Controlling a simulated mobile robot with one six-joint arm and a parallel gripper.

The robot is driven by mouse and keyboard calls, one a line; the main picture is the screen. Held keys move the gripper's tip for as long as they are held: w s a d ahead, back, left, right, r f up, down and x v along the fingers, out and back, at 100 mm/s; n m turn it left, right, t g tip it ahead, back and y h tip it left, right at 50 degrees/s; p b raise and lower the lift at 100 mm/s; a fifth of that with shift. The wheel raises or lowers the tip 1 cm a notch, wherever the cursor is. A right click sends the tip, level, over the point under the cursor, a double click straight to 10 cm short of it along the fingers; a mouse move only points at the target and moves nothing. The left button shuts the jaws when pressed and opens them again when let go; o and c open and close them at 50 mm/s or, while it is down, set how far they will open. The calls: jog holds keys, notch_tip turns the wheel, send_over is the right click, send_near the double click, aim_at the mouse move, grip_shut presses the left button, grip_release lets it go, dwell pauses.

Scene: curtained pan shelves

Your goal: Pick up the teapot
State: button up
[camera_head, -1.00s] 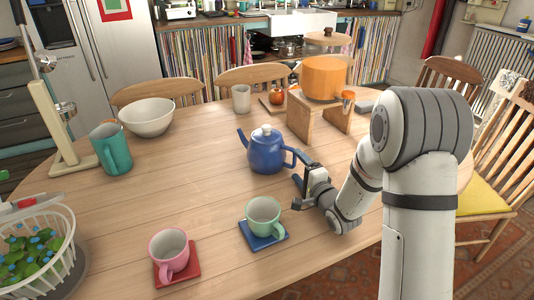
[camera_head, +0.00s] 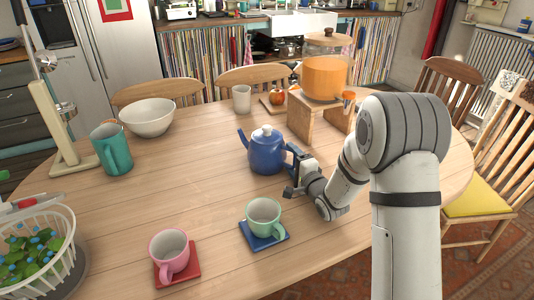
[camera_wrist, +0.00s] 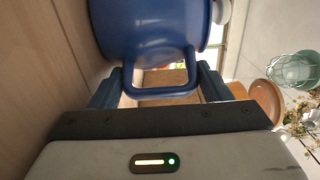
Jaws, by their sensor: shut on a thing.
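The blue teapot (camera_head: 266,154) stands upright on the wooden table, its spout to the left and its handle to the right. Its white lid knob is on top. My gripper (camera_head: 293,172) is at the handle side, coming from the right. In the wrist view the teapot body (camera_wrist: 150,30) fills the upper middle, and its squared handle lies between the two fingers of my gripper (camera_wrist: 158,85). The fingers are shut on the handle. The teapot's base still appears to rest on the table.
A green mug (camera_head: 263,218) on a blue coaster and a pink mug (camera_head: 171,254) on a red coaster are in front. A white bowl (camera_head: 148,117) and teal mug (camera_head: 112,149) are left.

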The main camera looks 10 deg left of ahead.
jog(key=c, duration=0.7)
jog(key=shift+a+r, duration=0.1)
jog(key=shift+c, duration=0.8)
jog(key=shift+r, duration=0.1)
